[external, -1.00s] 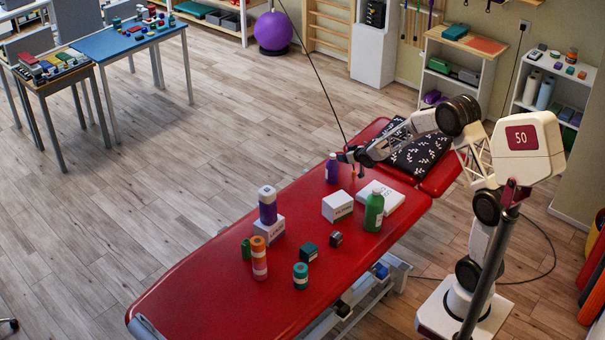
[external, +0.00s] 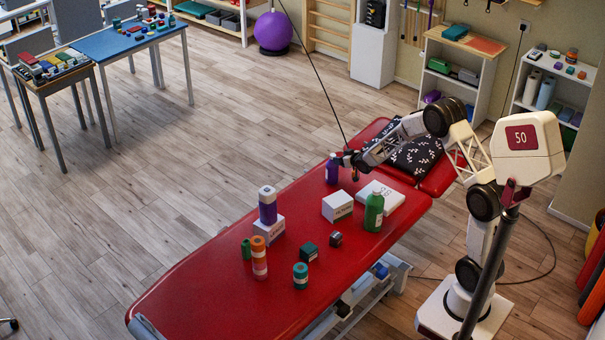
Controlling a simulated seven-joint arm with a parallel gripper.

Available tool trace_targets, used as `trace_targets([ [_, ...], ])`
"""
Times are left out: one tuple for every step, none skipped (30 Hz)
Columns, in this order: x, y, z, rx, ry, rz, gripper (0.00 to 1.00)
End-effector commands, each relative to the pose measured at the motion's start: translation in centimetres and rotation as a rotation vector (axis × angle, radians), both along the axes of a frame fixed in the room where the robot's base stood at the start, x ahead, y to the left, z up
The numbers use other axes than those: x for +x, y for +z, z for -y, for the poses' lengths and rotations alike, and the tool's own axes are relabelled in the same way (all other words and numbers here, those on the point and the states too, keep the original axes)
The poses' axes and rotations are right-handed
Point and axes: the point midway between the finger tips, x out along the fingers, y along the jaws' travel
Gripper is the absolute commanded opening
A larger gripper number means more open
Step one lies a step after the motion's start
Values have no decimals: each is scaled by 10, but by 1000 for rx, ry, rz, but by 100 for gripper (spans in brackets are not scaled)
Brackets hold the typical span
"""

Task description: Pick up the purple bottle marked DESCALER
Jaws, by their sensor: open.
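A purple bottle (external: 332,170) stands upright on the red treatment table (external: 200,290), near its far left edge. A second purple item with a white upper part (external: 267,208) stands on a white box (external: 269,229) further down the table. No marking is readable on either at this size. My gripper (external: 351,172) is open, just right of the first purple bottle and close to it. The fingers are small and dark; I cannot tell whether they touch the bottle. Nothing shows between them.
A green bottle (external: 374,212), a white box (external: 337,206) and a flat white box (external: 382,195) stand right of and below my gripper. An orange striped stack (external: 259,258), a teal container (external: 300,275) and small dark boxes stand nearer. A patterned pillow (external: 415,155) lies behind the gripper.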

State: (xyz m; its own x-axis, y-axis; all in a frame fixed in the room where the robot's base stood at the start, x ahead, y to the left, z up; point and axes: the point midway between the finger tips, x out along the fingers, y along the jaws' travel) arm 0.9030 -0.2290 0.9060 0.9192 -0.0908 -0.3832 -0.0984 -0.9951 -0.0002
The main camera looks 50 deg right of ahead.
Motion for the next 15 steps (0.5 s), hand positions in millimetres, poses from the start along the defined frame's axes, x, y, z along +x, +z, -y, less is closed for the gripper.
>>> trace_targets([
  [4, -2, 0, 0, 0, 0, 66],
  [5, -2, 0, 0, 0, 0, 66],
  [8, -3, 1, 0, 0, 0, 66],
  [10, -4, 1, 0, 0, 1, 66],
  [11, -4, 1, 0, 0, 1, 66],
  [12, -5, 1, 0, 0, 1, 66],
  [13, -5, 1, 0, 0, 0, 66],
  [14, -6, 1, 0, 0, 0, 66],
  [14, -6, 1, 0, 0, 0, 66],
  [14, -6, 1, 0, 0, 0, 66],
  [15, -6, 1, 0, 0, 0, 66],
  [15, -6, 1, 0, 0, 0, 66],
  [15, -6, 1, 0, 0, 0, 66],
  [15, -6, 1, 0, 0, 0, 66],
  [14, -6, 1, 0, 0, 0, 66],
])
